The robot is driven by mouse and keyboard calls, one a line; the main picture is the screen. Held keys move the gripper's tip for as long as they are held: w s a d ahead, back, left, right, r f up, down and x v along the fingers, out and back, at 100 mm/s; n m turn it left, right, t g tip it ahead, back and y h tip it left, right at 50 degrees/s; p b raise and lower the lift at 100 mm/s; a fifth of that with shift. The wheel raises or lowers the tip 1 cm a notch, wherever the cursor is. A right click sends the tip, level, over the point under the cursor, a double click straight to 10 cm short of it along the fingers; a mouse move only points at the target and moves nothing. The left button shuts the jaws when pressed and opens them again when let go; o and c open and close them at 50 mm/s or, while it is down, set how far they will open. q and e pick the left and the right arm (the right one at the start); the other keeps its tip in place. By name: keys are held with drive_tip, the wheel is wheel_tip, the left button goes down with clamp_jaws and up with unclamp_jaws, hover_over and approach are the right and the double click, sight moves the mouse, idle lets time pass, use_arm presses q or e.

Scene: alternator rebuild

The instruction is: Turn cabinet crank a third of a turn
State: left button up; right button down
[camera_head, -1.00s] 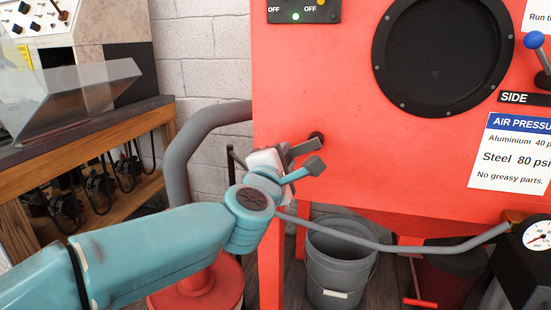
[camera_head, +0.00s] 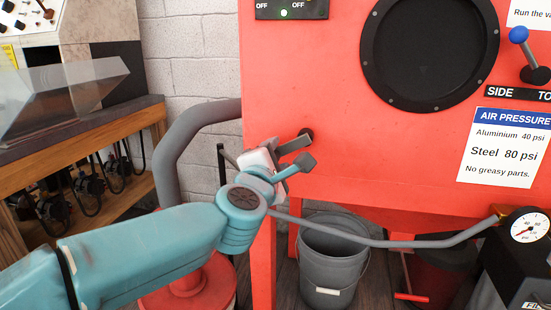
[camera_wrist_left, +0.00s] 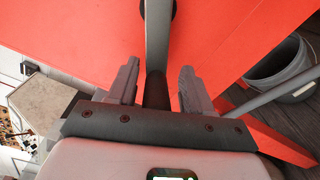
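The crank is on the red cabinet (camera_head: 330,100), left of its lower front. Its dark hub (camera_head: 306,134) shows in the head view, with my left gripper (camera_head: 298,156) close in front and below. In the left wrist view the grey crank arm (camera_wrist_left: 158,40) runs down from the hub at the top edge. A dark handle (camera_wrist_left: 156,90) at its lower end lies between the two grey fingers of my left gripper (camera_wrist_left: 158,85). The fingers are apart, with a visible gap on both sides of the handle. My right gripper is not in view.
A grey bucket (camera_head: 333,265) stands on the floor below the cabinet. A grey hose (camera_head: 400,243) crosses in front of it to a pressure gauge (camera_head: 530,229). A thick grey pipe (camera_head: 170,150) rises left of the cabinet. A wooden bench (camera_head: 90,150) stands at the left.

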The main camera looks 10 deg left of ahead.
use_arm(q)
drive_tip(key=shift+s+r, duration=0.1)
drive_tip(key=shift+s, duration=0.4)
drive_tip(key=s+a+p, duration=0.1)
drive_tip(key=s+p, duration=0.1)
drive_tip(key=s, duration=1.3)
drive_tip(key=shift+s+p, duration=0.2)
drive_tip(key=shift+p, duration=0.2)
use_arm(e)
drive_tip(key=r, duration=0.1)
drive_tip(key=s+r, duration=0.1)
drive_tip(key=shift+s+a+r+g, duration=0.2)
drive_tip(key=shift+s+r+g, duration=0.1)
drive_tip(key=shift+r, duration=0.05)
